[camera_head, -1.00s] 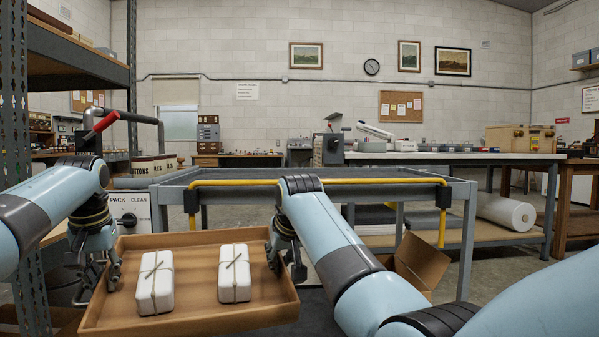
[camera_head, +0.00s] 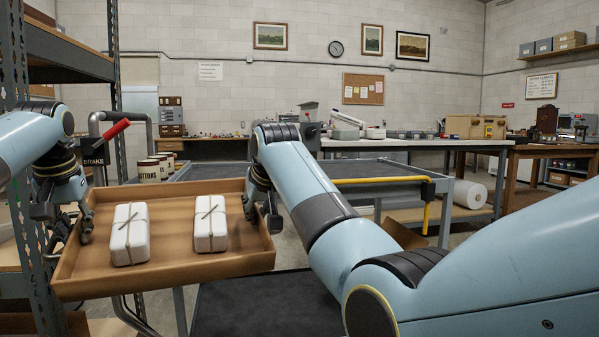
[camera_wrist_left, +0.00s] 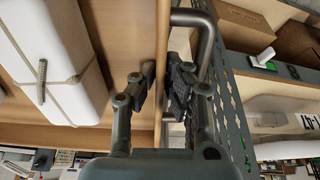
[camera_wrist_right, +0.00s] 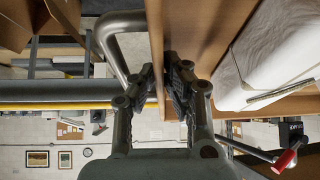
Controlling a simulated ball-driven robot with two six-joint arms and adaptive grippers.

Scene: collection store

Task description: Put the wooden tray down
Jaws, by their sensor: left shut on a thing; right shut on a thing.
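The wooden tray (camera_head: 170,276) hangs in the air at the lower left of the head view, roughly level. Two white tied bundles lie in it, a left one (camera_head: 130,234) and a right one (camera_head: 210,224). My left gripper (camera_head: 70,228) is shut on the tray's left wall; the wall shows between its fingers (camera_wrist_left: 163,88) in the left wrist view. My right gripper (camera_head: 262,212) is shut on the right wall, which runs between its fingers (camera_wrist_right: 160,85) in the right wrist view. What lies directly beneath the tray is partly hidden.
A grey cart (camera_head: 371,170) with a yellow bar (camera_head: 380,181) stands behind the tray. Cans (camera_head: 150,171) and a red-handled brake lever (camera_head: 113,129) are beyond the tray's far side. A metal shelf post (camera_head: 117,60) stands at left. A dark flat surface (camera_head: 265,304) lies low at centre.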

